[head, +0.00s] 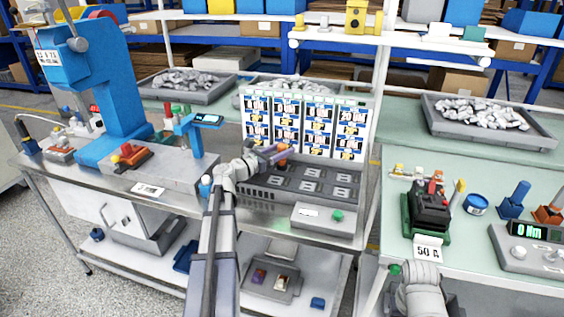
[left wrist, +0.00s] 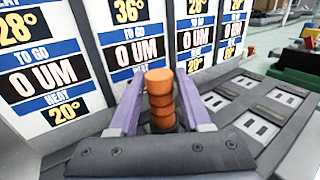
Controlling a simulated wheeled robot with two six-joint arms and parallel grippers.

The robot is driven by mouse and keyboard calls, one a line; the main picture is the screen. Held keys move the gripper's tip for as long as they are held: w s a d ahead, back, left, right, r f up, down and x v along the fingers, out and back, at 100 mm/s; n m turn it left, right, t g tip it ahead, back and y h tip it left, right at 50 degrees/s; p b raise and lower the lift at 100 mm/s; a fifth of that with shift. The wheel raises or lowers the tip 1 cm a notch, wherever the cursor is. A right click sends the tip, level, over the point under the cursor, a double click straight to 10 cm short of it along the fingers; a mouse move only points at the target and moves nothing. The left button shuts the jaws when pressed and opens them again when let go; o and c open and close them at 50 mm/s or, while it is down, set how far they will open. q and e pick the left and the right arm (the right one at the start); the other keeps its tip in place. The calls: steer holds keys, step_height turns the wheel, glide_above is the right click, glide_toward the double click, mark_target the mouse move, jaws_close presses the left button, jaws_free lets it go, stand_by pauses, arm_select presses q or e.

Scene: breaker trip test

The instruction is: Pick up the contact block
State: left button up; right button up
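An orange ribbed upright piece (left wrist: 161,100), seemingly the contact block, stands at the left end of a dark slotted station; it also shows in the head view (head: 283,149). My left gripper (left wrist: 160,82) has its purple fingers on either side of this piece, with narrow gaps visible between them and it. In the head view, my left gripper (head: 272,152) reaches over the station's back left, in front of the display panels. The foot of the orange piece is hidden. My right gripper is not in view; only part of its arm shows at the bottom right.
The slotted station (head: 306,182) has several empty-looking slots. Display panels (head: 305,126) stand close behind it. A blue press (head: 105,90) stands to the left. A black breaker (head: 430,208) in a green holder stands on the right bench, with a torque readout box (head: 525,248) beyond.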

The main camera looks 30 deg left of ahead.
arm_select(q)
jaws_close()
stand_by(1.0)
